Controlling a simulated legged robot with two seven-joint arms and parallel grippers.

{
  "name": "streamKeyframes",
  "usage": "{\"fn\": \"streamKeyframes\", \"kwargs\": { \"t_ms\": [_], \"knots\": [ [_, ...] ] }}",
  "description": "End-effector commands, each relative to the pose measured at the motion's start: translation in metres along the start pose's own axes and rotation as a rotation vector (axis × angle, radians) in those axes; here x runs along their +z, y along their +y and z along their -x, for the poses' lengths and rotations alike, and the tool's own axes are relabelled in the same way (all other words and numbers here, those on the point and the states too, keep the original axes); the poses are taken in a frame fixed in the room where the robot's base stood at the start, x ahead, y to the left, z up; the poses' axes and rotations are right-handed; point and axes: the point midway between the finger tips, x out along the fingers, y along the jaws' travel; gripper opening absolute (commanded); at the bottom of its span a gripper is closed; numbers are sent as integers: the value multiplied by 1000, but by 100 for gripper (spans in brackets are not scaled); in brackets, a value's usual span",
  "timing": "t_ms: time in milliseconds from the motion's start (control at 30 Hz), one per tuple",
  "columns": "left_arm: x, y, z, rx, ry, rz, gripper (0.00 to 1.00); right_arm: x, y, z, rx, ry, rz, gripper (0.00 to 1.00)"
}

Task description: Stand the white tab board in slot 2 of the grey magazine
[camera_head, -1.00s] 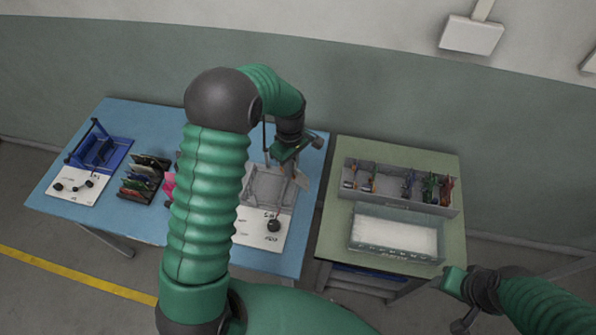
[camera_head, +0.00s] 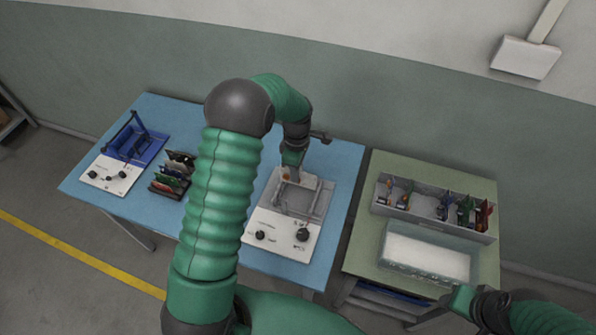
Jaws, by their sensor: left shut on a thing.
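My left gripper (camera_head: 292,162) is over the grey-framed fixture (camera_head: 302,205) on the blue table. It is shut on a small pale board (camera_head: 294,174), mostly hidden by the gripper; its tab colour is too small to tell. Whether the board touches the fixture I cannot tell. The grey magazine (camera_head: 381,208) stands on the green table to the right, with several boards upright in its slots. Slot numbers cannot be read. My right gripper (camera_head: 459,299) is at the lower right, by the green table's front corner; its jaws are not clear.
A clear-walled tray with a white bottom (camera_head: 428,253) sits in front of the magazine. A rack of coloured boards (camera_head: 172,172) and a blue fixture (camera_head: 136,143) stand on the blue table (camera_head: 336,160) at left. A gap separates the tables.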

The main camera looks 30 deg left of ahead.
Motion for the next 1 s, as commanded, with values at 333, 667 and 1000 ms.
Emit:
{"fn": "streamKeyframes", "kwargs": {
  "t_ms": [333,667,1000],
  "knots": [
    [1,2,-26,2,2,1,0,4,0,-18,0,0,1,50],
    [6,-1,-31,0,1,-1,0,4,0,-19,0,0,1,50],
    [7,-1,-32,1,1,0,0,4,0,-19,0,0,1,50]
  ]
}}
